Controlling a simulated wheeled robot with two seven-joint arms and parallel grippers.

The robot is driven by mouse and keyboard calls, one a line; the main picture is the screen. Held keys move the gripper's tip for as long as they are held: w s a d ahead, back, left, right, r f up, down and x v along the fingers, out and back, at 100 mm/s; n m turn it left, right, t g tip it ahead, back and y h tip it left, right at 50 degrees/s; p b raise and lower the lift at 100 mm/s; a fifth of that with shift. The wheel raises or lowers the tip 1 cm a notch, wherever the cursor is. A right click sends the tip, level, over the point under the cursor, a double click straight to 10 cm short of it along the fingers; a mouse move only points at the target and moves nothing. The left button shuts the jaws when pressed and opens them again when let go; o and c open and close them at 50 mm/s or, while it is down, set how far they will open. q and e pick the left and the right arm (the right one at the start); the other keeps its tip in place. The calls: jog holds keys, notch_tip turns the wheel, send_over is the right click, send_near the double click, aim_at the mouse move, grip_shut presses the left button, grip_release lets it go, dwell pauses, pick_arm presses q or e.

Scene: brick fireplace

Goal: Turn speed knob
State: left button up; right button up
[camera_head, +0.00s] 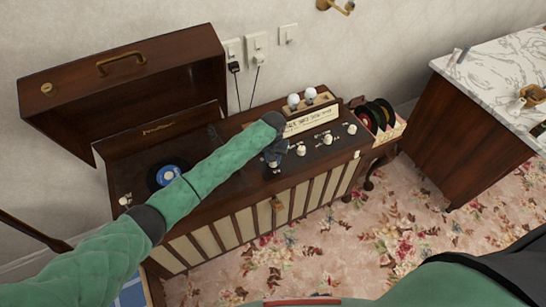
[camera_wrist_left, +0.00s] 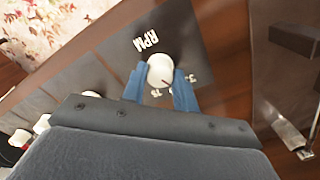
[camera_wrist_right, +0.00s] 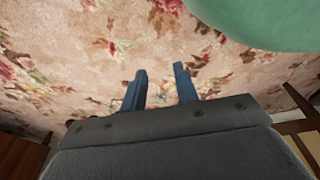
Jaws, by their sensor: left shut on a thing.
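The speed knob (camera_wrist_left: 161,70) is a round white knob on a dark panel marked RPM, seen in the left wrist view. My left gripper (camera_wrist_left: 160,88) has one blue finger on each side of this knob and is shut on it. In the head view my left gripper (camera_head: 274,155) is over the record player's control panel, and my arm hides part of the deck. The wooden record player console (camera_head: 240,200) has its lid raised and a record with a blue label (camera_head: 168,176) on its turntable. My right gripper (camera_wrist_right: 160,85) is open and empty above the carpet.
Other white knobs (camera_head: 327,139) sit on the panel to the right of my left gripper. A rack of records (camera_head: 378,115) stands at the console's right end. A marble-topped cabinet (camera_head: 500,75) is at the right. Floral carpet (camera_head: 400,210) lies clear in front.

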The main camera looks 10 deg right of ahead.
pick_arm(q)
jog(key=shift+m, duration=1.4)
jog(key=m, duration=0.3)
jog(key=shift+m+p, duration=0.3)
jog(key=shift+m, duration=2.8)
jog(key=shift+m+b, duration=0.3)
jog(key=shift+m, duration=0.4)
pick_arm(e)
jog(key=shift+d, duration=0.1)
jog(key=shift+w, duration=0.1)
